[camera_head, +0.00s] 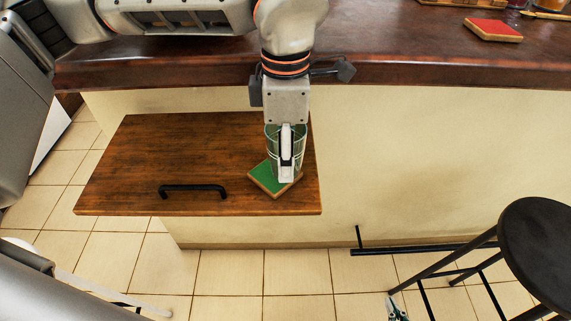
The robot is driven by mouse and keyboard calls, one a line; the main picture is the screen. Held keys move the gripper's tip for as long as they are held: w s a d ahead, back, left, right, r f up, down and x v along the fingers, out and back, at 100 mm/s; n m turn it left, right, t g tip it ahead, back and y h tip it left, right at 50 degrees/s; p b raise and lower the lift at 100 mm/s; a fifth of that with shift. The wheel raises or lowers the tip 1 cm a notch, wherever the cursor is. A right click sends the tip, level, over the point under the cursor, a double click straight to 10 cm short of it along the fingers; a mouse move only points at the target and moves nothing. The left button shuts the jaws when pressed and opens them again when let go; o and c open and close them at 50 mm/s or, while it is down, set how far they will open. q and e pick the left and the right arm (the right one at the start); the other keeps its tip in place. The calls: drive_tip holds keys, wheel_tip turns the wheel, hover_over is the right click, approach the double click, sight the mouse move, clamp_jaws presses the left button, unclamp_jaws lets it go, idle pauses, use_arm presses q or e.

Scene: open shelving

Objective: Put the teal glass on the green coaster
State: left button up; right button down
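The teal glass (271,138) is clear with a greenish tint and stands upright at the right end of the wooden board. The green coaster (264,181) is a square with a wooden edge, lying turned on the board. The glass's lower end is over the coaster. The finger hides the base, so I cannot tell if they touch.
The wooden board (150,150) has a black handle (193,189) near its front edge. A dark counter (420,50) runs behind, bearing a red coaster (493,27). A black stool (540,240) stands at right. The board's left part is clear.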

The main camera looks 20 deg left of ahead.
use_arm(q)
wheel_tip(320, 180, down, 3)
drive_tip(key=shift+f, duration=0.15)
drive_tip(key=shift+f, duration=0.15)
drive_tip(key=o, duration=1.2)
drive_tip(key=shift+o, duration=0.2)
